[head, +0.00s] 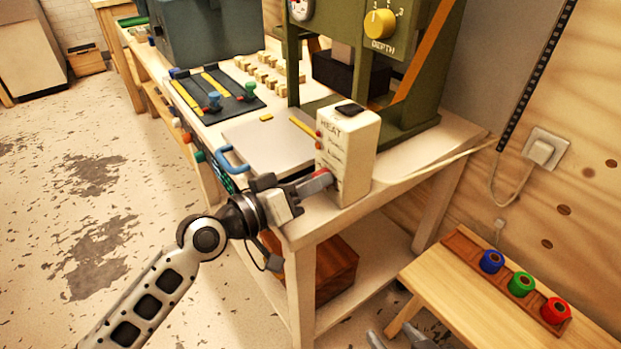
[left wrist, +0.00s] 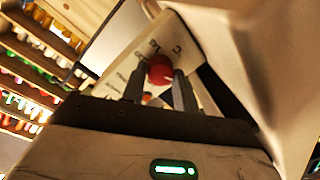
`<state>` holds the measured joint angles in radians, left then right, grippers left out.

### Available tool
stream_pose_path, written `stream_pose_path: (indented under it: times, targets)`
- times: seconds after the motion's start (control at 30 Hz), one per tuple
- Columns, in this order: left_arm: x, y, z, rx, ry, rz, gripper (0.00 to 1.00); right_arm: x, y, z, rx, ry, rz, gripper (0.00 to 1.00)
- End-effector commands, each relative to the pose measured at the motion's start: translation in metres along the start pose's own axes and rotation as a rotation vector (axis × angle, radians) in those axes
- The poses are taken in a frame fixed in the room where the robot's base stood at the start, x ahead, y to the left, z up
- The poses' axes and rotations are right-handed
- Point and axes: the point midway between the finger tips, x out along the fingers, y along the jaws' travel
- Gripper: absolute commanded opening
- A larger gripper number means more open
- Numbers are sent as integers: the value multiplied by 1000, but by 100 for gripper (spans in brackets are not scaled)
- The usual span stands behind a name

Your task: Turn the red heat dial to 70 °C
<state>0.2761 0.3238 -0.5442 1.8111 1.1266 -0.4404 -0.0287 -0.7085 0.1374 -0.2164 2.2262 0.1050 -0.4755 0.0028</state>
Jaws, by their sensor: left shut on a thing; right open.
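The cream heat box (head: 358,150), lettered HEAT, stands at the near end of the workbench. In the left wrist view the round red heat dial (left wrist: 160,69) sits between my two fingers, against the box's marked face. My left gripper (head: 318,184) is shut on the dial, and it also shows in the left wrist view (left wrist: 159,90). Fingers hide much of the dial and scale in the head view, and I cannot read the setting. What looks like my right gripper (head: 395,338) shows its grey tips at the bottom edge, open and away from the box.
A green press with a yellow depth knob (head: 380,23) stands behind the box. A grey plate (head: 265,140) and a blue handle (head: 230,162) are to its left. A low wooden bench (head: 480,300) with blue, green and red rolls stands at the right.

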Motion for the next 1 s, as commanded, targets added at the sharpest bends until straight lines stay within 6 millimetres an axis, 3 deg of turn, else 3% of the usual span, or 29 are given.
stream_pose_path:
  times: [0.67,0.7,0.77,1.0]
  targets:
    - [0,-1,-1,-67,-3,0,7,0,1,-3,1,3,2,51]
    - [0,-1,-1,-67,-3,0,35,0,1,-3,1,3,2,51]
    - [0,-1,-1,-67,-3,0,51,0,1,-3,0,3,2,51]
    - [0,0,0,-66,-4,0,51,0,1,-3,0,2,2,51]
